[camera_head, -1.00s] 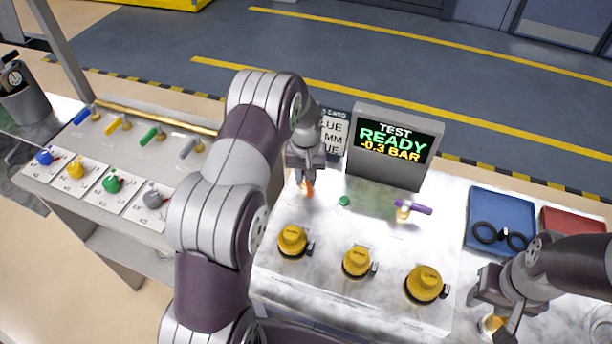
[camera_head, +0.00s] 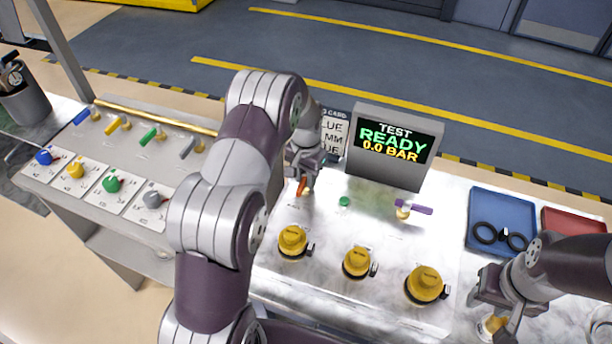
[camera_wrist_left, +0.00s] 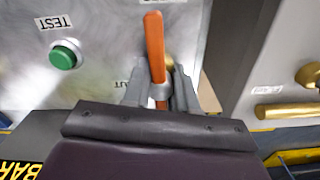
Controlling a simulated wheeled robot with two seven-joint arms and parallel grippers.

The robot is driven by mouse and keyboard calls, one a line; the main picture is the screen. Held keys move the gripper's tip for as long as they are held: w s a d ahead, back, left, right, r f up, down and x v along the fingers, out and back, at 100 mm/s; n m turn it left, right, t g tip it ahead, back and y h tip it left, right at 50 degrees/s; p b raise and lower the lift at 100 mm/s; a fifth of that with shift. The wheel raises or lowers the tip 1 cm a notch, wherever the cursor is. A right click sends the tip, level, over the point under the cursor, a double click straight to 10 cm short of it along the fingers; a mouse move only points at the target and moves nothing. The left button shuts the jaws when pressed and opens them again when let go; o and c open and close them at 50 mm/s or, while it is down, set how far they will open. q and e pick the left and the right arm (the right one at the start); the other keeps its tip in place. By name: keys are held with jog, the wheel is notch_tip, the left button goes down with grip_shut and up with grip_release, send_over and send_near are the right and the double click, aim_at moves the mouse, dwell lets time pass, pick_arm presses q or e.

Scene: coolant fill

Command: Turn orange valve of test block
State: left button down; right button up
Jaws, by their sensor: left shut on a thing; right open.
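The orange valve handle (camera_head: 302,186) is on the test block (camera_head: 325,215), at its back left. In the left wrist view the orange handle (camera_wrist_left: 155,47) runs lengthwise between the fingers, with brass (camera_wrist_left: 168,62) showing beside it. My left gripper (camera_head: 303,180) is shut on the handle; its fingers (camera_wrist_left: 160,92) also show in the left wrist view. The test display (camera_head: 395,147) reads TEST READY 0.0 BAR. A green button (camera_head: 344,202) and a purple-handled valve (camera_head: 413,209) are to the right of the orange valve. My right gripper (camera_head: 496,318) is open at the lower right, over a brass-coloured part (camera_head: 491,325).
Several yellow caps (camera_head: 356,262) stand along the block's front. A blue tray (camera_head: 500,222) with black rings and a red tray (camera_head: 575,224) lie at the right. A bench with coloured valves (camera_head: 117,124) stands at the left.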

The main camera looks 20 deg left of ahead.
pick_arm(q)
jog(key=shift+w+r, duration=0.15)
jog(key=c, duration=0.9)
grip_release()
notch_tip(320, 180, up, 8)
jog(key=shift+r+b, duration=0.2)
jog(key=shift+b, duration=0.55)
notch_tip(320, 180, up, 4)
jog(key=shift+r+p, duration=0.1)
jog(key=shift+p, duration=1.15)
